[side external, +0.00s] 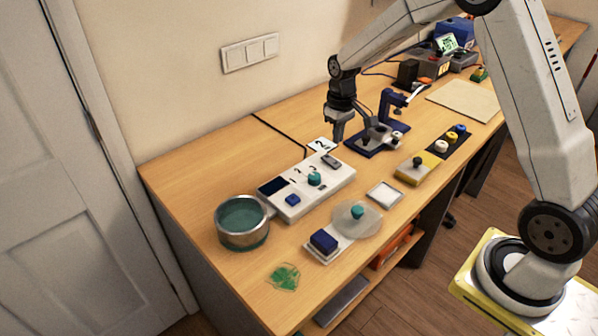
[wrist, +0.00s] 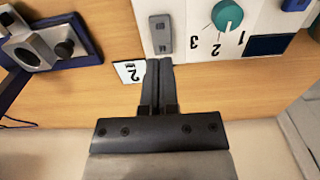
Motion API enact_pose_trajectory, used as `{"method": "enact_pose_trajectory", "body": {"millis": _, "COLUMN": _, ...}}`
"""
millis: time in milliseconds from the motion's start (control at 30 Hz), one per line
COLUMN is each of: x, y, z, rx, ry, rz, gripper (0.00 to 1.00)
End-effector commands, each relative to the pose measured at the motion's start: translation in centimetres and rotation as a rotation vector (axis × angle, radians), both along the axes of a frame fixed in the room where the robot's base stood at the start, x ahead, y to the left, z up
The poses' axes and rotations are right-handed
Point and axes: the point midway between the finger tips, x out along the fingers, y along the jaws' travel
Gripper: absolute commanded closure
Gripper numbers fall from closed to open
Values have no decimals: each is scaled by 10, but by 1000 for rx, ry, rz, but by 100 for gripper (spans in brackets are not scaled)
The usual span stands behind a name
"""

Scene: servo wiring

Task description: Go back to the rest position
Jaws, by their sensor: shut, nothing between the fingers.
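My gripper (side external: 338,138) is shut and empty, pointing down above the back of the table. In the wrist view its closed fingers (wrist: 158,66) stand in front of a small white card (wrist: 129,72) with a "2" on it. The card also shows beside the fingers in the side view (side external: 320,145). A white control box (side external: 306,187) with a teal knob (side external: 314,179), a dark display and a grey switch lies just in front of the gripper. In the wrist view the grey switch (wrist: 161,34) is close to the fingertips. I cannot tell whether they touch anything.
A blue stand with a grey clamp (side external: 379,135) is right of my gripper. A round metal tin (side external: 242,222), a blue-button block (side external: 324,243), a clear disc (side external: 345,219) and a yellow block (side external: 416,168) stand nearer the front. The wall is behind. A cable crosses the table.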

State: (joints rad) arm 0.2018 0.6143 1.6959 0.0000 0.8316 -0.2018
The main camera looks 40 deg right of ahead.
Motion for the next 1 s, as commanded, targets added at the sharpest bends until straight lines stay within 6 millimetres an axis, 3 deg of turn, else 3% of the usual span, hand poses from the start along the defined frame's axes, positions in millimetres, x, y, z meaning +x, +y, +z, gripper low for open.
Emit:
{"method": "enact_pose_trajectory", "body": {"millis": 600, "x": -7, "y": 7, "z": 6, "rx": -2, "ry": -13, "rz": 1, "gripper": 100}}
{"method": "enact_pose_trajectory", "body": {"millis": 767, "x": -25, "y": 21, "z": 11, "rx": -6, "ry": -37, "rz": 3, "gripper": 100}}
{"method": "enact_pose_trajectory", "body": {"millis": 1000, "x": -68, "y": 49, "z": 20, "rx": -11, "ry": -95, "rz": 2, "gripper": 100}}
